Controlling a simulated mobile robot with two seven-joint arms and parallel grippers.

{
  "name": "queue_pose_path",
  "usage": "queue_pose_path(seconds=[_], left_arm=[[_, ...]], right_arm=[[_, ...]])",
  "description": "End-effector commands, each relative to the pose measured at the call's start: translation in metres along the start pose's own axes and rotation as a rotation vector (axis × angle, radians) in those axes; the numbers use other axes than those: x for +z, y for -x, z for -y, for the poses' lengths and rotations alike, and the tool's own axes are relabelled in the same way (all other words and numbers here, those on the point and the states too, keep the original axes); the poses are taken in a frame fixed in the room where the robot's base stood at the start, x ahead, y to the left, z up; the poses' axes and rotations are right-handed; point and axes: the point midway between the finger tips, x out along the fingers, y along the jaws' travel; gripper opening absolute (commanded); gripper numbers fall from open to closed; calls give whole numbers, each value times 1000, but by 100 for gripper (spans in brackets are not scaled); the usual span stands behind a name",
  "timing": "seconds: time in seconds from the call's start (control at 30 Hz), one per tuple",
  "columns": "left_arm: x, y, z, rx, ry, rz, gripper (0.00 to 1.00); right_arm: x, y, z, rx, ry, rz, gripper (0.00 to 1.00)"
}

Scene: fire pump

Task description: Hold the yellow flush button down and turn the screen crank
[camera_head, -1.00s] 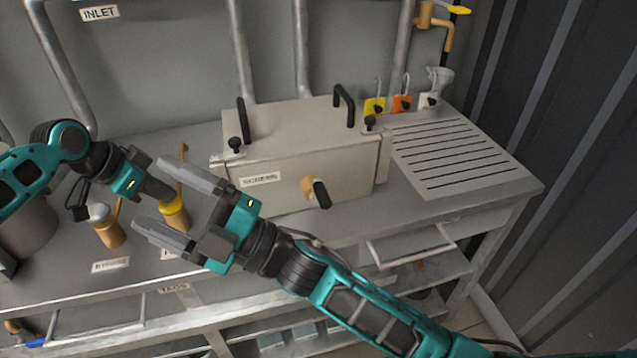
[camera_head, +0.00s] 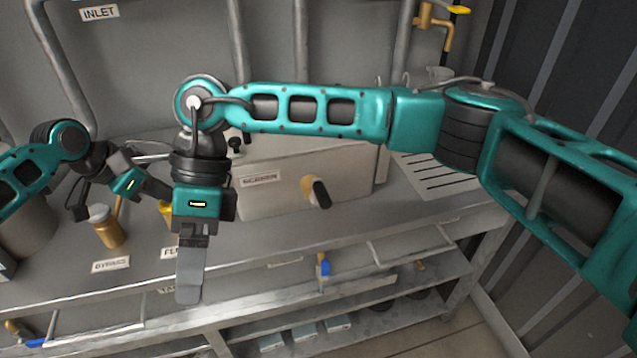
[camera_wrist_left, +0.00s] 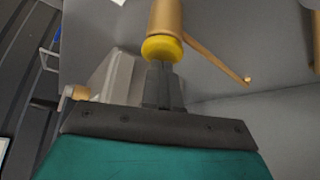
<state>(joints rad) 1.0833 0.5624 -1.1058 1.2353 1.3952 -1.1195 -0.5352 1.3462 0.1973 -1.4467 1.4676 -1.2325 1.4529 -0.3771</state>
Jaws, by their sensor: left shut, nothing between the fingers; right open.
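The yellow flush button (camera_head: 165,212) shows as a sliver in the head view, mostly hidden behind my right gripper. In the left wrist view the yellow button (camera_wrist_left: 162,48) caps a brass post. My left gripper (camera_head: 164,190) is shut and empty. Its fingertips (camera_wrist_left: 161,68) meet the yellow button in the wrist view; how firmly they press cannot be told. The screen crank (camera_head: 318,192), a brass hub with a black handle, sits on the front of the box labelled SCREEN. My right gripper (camera_head: 188,285) points down, open and seen edge-on, left of the crank and apart from it.
A brass bypass post (camera_head: 108,228) stands left of the button. The grey bench (camera_head: 290,238) is bare in front of the screen box (camera_head: 275,195). A slotted drain plate (camera_head: 435,178) lies to the right.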

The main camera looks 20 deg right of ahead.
Motion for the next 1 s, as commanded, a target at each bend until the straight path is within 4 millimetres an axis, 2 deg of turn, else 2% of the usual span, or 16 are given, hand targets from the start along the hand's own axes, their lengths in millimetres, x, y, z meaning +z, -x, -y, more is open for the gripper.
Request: queue_pose_path(seconds=[0.1,0.2,0.4,0.5,0.67,1.0], left_arm=[[2,-2,-1,3,1,5,0],[2,-2,-1,3,1,5,0],[2,-2,-1,3,1,5,0],[2,-2,-1,3,1,5,0],[2,-2,-1,3,1,5,0],[2,-2,-1,3,1,5,0]], right_arm=[[-36,39,26,-156,1,-231,84],[-62,77,41,-265,-22,-404,84],[-98,144,52,-413,-92,-646,84],[-107,163,52,-450,-118,-707,84],[-116,169,54,-468,-134,-741,84],[-158,128,76,-464,-133,-739,84]])
